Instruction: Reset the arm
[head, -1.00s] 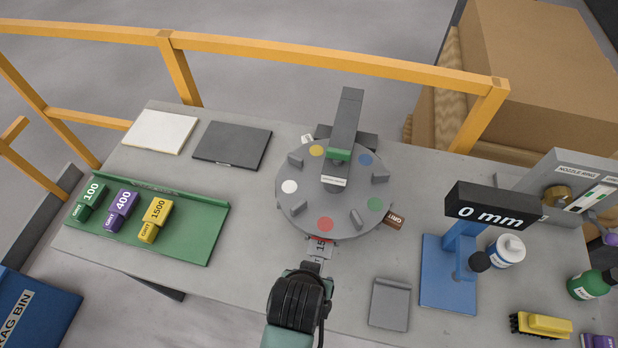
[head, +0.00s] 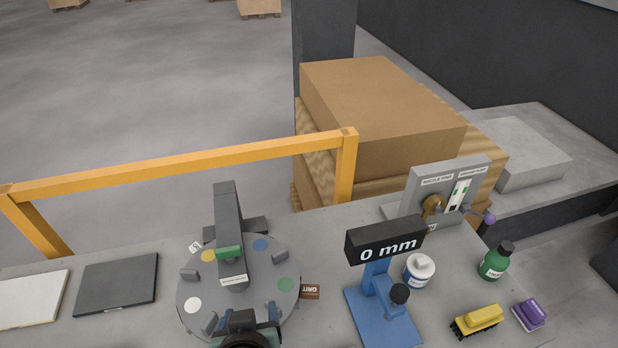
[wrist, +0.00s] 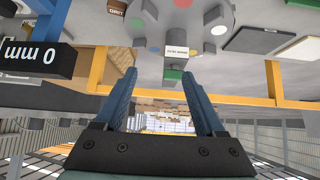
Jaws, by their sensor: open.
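My gripper (wrist: 163,100) shows in the wrist view with its two blue-grey fingers apart and nothing between them. The turntable carries coloured dots and small grey blocks, with a dark upright post (head: 228,215) bearing a green piece (head: 228,252). In the wrist view the scene appears upside down, with the turntable (wrist: 185,15) at the top.
A blue stand with a "0 mm" display (head: 385,240) is right of the turntable. A yellow rail (head: 190,163) runs behind the table. Dark (head: 115,282) and white (head: 30,297) plates lie left.

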